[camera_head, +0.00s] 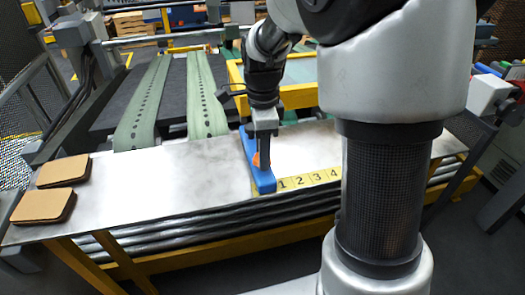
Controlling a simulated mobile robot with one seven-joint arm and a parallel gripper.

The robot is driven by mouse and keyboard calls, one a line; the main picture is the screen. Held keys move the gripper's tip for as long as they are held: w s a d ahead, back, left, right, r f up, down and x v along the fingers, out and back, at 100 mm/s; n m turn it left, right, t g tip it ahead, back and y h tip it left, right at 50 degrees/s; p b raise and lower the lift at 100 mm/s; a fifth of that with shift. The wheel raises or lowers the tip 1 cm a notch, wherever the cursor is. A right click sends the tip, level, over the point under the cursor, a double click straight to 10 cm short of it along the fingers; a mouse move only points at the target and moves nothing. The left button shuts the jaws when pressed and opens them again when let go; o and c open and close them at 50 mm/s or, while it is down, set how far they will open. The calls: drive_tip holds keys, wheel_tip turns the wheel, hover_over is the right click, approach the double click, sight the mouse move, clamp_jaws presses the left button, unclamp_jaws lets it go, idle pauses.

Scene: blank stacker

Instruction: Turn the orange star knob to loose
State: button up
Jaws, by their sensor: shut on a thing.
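The orange star knob (257,160) sits on a blue bar-shaped fixture (264,182) on the metal table. Only a small part of the knob shows, since my gripper covers most of it. My gripper (265,158) points down at the knob from above and is shut on it. The fingertips and the knob's points are too small to make out clearly. Any loose or tight marking cannot be read.
A yellow number strip (308,180) lies right of the fixture. Two stacks of brown sheets (44,206) lie at the table's left end. Green belts (145,105) and a yellow frame (298,96) stand behind.

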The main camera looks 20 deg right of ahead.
drive_tip(key=n, duration=0.4)
drive_tip(key=shift+n, duration=0.3)
drive_tip(key=n, duration=0.9)
drive_tip(key=shift+w, duration=0.1)
drive_tip(key=shift+n, duration=1.8)
drive_tip(key=o, duration=1)
drive_tip(key=shift+o, duration=0.2)
drive_tip(key=shift+r, duration=0.1)
wheel_tip(320, 180, up, 17)
drive_tip(key=shift+r+p, duration=0.15)
drive_tip(key=shift+p, duration=0.25)
